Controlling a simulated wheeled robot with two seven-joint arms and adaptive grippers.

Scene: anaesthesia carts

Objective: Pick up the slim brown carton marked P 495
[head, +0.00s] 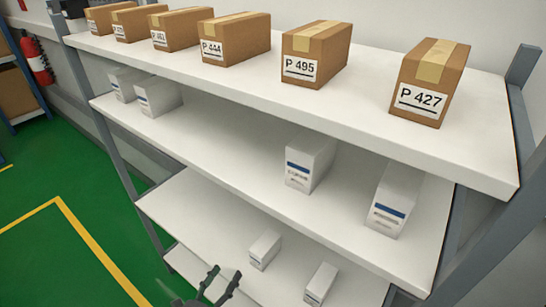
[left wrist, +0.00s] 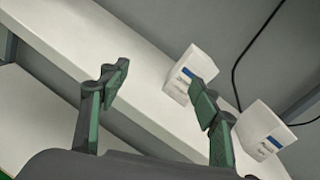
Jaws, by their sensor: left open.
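The slim brown carton marked P 495 (head: 316,53) stands upright on the top shelf in the head view, with tape over its top and its label facing me. It stands between the carton marked P 444 (head: 235,39) and the carton marked P 427 (head: 430,83), apart from both. My left gripper (head: 222,281) is low at the bottom of the head view, well below the top shelf. In the left wrist view its two fingers (left wrist: 160,95) are spread with nothing between them. The P 495 carton is not in the left wrist view. My right gripper is not in view.
The white top shelf (head: 360,107) holds several similar brown cartons in a row. White boxes with blue bands stand on the shelf below, including one (head: 311,160) beneath P 495. Grey posts (head: 522,125) frame the rack. Green floor (head: 50,200) is clear at left.

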